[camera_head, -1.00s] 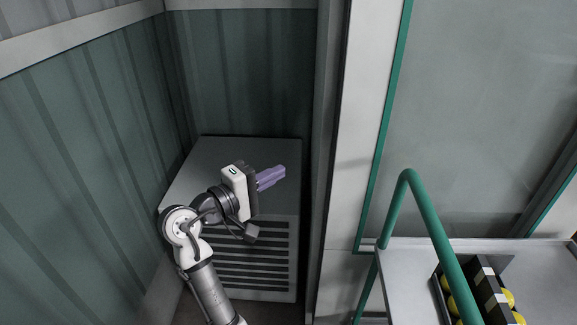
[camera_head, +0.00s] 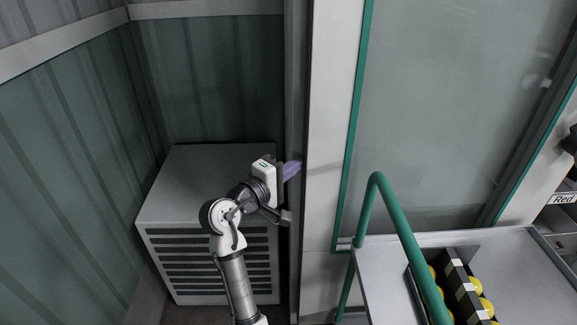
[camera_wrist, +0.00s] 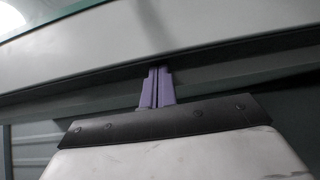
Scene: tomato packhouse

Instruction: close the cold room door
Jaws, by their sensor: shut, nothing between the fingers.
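A tall pale panel (camera_head: 327,130) stands right of centre in the head view, with a dark strip along its left edge. It borders a green-edged pane (camera_head: 430,120). I cannot tell for certain which part is the cold room door. My gripper (camera_head: 292,170) has its purple fingers pointing right, at the panel's left edge, and their tips are partly hidden there. In the wrist view the fingers (camera_wrist: 156,88) are together and empty. Their tips meet the dark lower edge of a pale panel (camera_wrist: 200,32) in the picture; whether they touch it is unclear. No handle shows.
A grey louvred unit (camera_head: 215,185) stands in the corner behind my arm, beside corrugated green walls (camera_head: 60,170). At right, a green rail (camera_head: 400,230) rises before a grey table (camera_head: 510,270) with a dark tray of yellow items (camera_head: 478,287).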

